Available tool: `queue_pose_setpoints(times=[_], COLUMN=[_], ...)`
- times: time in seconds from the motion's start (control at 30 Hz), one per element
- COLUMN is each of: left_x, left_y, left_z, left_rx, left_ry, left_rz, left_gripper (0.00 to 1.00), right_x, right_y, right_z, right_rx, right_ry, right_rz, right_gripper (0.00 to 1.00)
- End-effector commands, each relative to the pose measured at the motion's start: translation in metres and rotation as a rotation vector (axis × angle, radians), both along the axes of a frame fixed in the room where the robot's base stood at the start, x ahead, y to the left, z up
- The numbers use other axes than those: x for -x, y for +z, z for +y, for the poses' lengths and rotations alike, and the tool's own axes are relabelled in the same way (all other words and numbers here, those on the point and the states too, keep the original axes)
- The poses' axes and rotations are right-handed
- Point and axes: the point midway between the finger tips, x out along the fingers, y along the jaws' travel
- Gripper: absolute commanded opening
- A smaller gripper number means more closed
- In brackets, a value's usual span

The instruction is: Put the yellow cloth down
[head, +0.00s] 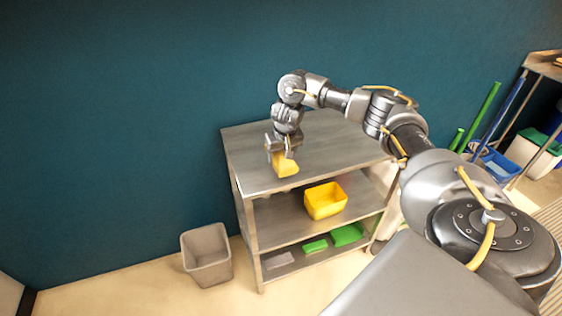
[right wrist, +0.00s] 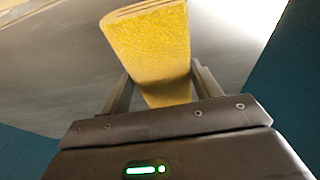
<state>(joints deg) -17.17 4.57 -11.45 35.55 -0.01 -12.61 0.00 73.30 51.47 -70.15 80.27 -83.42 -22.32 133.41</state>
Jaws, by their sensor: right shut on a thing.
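The yellow cloth (head: 286,168) is in my right gripper (head: 282,153), at the left part of the shelf unit's grey top. In the right wrist view the cloth (right wrist: 152,50) looks like a thick folded pad between the two fingers of the gripper (right wrist: 160,90). The gripper is shut on it. I cannot tell whether the cloth touches the top surface or hangs just above it. My left gripper is not in view.
The grey shelf unit (head: 240,150) has a bare top around the cloth. A yellow bin (head: 325,201) stands on its middle shelf, green items (head: 346,235) on the bottom one. A grey waste bin (head: 206,256) stands left. A blue bucket (head: 494,164) is at right.

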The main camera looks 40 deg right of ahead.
Motion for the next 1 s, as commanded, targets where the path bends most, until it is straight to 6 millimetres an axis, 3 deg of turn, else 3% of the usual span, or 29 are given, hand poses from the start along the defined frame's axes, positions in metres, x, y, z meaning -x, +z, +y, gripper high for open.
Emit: queue_pose_setpoints(times=[0.03, 0.1, 0.53, 0.57, 0.7, 1.0], left_x=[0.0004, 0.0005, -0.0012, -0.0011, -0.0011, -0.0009], left_y=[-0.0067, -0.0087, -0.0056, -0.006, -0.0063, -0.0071], left_z=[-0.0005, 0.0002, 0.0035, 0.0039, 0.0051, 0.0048], left_rx=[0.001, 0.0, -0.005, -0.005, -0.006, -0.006], left_ry=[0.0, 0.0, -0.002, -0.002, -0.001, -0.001], left_rz=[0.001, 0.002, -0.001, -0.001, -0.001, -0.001], left_gripper=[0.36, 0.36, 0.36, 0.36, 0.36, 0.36], right_x=[0.0009, 0.0006, 0.0007, 0.0006, 0.0005, 0.0003], right_y=[-0.012, -0.0176, -0.0204, -0.0208, -0.0207, -0.0196], right_z=[0.0002, -0.0002, -0.0005, -0.0006, -0.0006, -0.0007], right_rx=[-0.001, -0.001, -0.001, -0.001, 0.0, 0.0], right_ry=[-0.001, -0.001, -0.001, -0.001, -0.001, -0.001], right_rz=[0.003, 0.002, 0.001, 0.001, 0.0, -0.001], right_gripper=[0.45, 0.45, 0.45, 0.66, 0.84, 0.85])
